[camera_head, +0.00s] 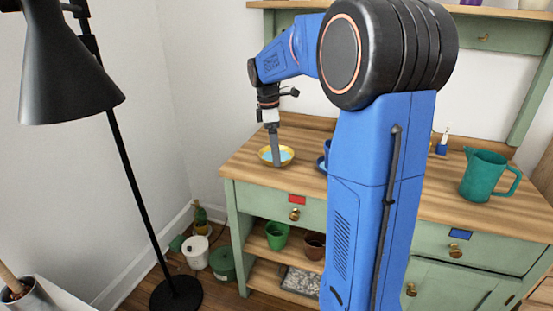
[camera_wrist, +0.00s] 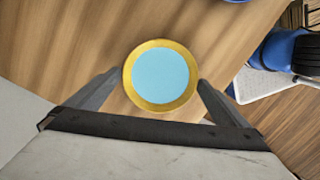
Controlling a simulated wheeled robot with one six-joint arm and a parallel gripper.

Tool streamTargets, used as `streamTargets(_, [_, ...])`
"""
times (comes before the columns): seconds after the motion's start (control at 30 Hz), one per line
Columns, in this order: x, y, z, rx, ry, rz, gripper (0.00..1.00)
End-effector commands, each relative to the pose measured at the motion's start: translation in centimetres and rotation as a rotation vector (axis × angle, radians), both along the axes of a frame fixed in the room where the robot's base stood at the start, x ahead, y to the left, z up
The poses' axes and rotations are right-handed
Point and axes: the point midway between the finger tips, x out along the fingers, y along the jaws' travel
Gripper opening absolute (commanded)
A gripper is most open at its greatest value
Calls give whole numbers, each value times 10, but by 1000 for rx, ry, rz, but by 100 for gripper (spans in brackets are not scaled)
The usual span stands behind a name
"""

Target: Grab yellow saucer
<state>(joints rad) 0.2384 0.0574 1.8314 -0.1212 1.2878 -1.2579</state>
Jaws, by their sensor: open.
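The yellow saucer (camera_head: 285,156) lies on the wooden top of the green cabinet, near its left end in the head view. It has a yellow rim and a light blue middle. In the wrist view the saucer (camera_wrist: 127,75) sits at the centre, just ahead of and between the fingertips. My gripper (camera_head: 277,163) is open and points down over the saucer in the head view. In the wrist view its two fingers (camera_wrist: 158,82) stand apart on the left and right sides of the saucer. I cannot tell whether they touch the saucer.
A blue object (camera_head: 321,163) stands right of the saucer, partly hidden by my arm. A teal pitcher (camera_head: 484,175) stands farther right on the wooden top (camera_head: 249,155). A black floor lamp (camera_head: 128,187) stands left of the cabinet. Pots sit on the lower shelves and floor.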

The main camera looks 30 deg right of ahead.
Motion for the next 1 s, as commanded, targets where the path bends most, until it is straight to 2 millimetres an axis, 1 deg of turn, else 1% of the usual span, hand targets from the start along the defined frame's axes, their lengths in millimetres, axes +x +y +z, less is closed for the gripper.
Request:
streamTargets(0.03, [-1, -1, -5, 0, 1, 0, 100])
streamTargets(0.1, [-1, -1, -9, 0, 2, 0, 100])
streamTargets(0.37, [-1, -1, -11, 0, 0, 0, 100])
streamTargets(0.4, [-1, -1, -11, 0, 0, 0, 90])
streamTargets(0.47, [-1, -1, -11, 0, 0, 0, 76])
streamTargets(0.5, [-1, -1, -11, 0, 0, 0, 67])
streamTargets(0.73, [-1, -1, -10, 0, 0, 0, 66])
streamTargets(0.83, [-1, -1, -7, 0, -1, 0, 66])
streamTargets(0.93, [0, -1, 3, -1, -3, 0, 66])
streamTargets(1.0, [0, -1, 14, -1, -3, 0, 66])
